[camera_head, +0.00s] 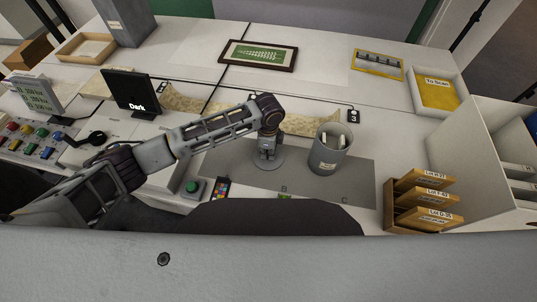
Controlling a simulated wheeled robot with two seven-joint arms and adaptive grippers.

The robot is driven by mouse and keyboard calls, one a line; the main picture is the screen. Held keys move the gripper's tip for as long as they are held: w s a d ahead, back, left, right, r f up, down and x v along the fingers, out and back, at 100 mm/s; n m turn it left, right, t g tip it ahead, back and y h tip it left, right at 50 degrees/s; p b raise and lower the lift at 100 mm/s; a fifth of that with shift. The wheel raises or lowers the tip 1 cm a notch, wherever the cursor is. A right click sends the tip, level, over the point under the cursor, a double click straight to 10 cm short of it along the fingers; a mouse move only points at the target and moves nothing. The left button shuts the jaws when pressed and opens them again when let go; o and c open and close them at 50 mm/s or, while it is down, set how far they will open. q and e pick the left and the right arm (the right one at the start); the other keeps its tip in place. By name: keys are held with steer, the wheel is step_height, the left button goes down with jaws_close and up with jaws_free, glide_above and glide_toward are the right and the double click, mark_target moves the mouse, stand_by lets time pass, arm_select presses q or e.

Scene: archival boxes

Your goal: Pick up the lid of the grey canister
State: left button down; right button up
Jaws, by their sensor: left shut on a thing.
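The grey canister (328,158) stands upright and open on the right half of the grey mat (358,179). Pale items show inside its mouth. Its lid, a round grey disc (272,166), is apart from the canister, to its left over the mat. My left gripper (267,153) points down from above the lid and is shut on it at the middle. I cannot tell whether the lid touches the mat. The fingers hide the lid's centre. My right gripper is not in view.
A green button (193,187) and a colour chart (220,187) lie left of the mat. A wooden rack of labelled boxes (424,200) stands to the right. A long tan strip (310,125) lies behind the canister. A framed picture (258,55) lies farther back.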

arm_select(q)
steer(key=shift+r, duration=0.85)
step_height(320, 180, up, 7)
steer(key=shift+f, duration=0.1)
steer(key=shift+r, duration=0.8)
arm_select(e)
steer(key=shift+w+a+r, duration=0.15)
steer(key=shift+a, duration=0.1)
